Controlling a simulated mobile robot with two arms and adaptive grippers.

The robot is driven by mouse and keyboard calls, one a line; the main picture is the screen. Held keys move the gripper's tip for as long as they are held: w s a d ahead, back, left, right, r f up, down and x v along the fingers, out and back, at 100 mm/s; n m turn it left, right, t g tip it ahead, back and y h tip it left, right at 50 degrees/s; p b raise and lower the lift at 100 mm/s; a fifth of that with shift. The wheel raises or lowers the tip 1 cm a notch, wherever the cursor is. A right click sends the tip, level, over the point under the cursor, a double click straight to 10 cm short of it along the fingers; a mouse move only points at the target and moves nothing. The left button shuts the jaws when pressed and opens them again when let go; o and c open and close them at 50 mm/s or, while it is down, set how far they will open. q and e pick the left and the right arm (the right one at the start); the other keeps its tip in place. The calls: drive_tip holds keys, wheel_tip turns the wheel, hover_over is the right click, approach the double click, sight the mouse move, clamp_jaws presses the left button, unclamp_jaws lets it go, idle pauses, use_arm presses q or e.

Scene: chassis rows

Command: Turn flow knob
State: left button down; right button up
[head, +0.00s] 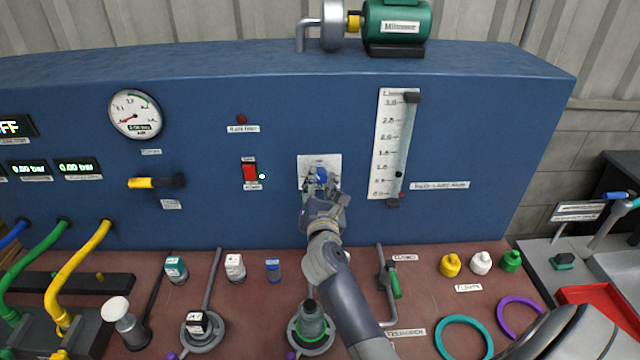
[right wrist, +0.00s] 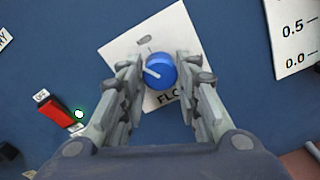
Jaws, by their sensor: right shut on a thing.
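The flow knob (right wrist: 160,71) is a round blue knob with a white pointer line, on a white plate (right wrist: 127,47) of the blue panel. In the right wrist view its pointer aims to the left and slightly up. The knob also shows in the head view (head: 321,175), partly covered by my gripper. My right gripper (right wrist: 160,78) is shut on the knob, one finger on each side. It also shows in the head view (head: 321,184). The plate's label is partly hidden behind a finger. My left gripper is not in view.
A red power switch (head: 250,172) with a lit green lamp is left of the knob. A flowmeter scale (head: 390,145) is to its right. A yellow-handled valve (head: 150,183) is further left. Bottles, rings and stands cover the bench below.

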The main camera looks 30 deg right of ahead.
drive_tip(key=o, duration=1.1)
drive_tip(key=shift+c, duration=0.2)
drive_tip(key=shift+s, duration=0.1)
drive_tip(key=v, duration=0.7)
drive_tip(key=shift+a, duration=0.15)
drive_tip(key=shift+s, duration=0.1)
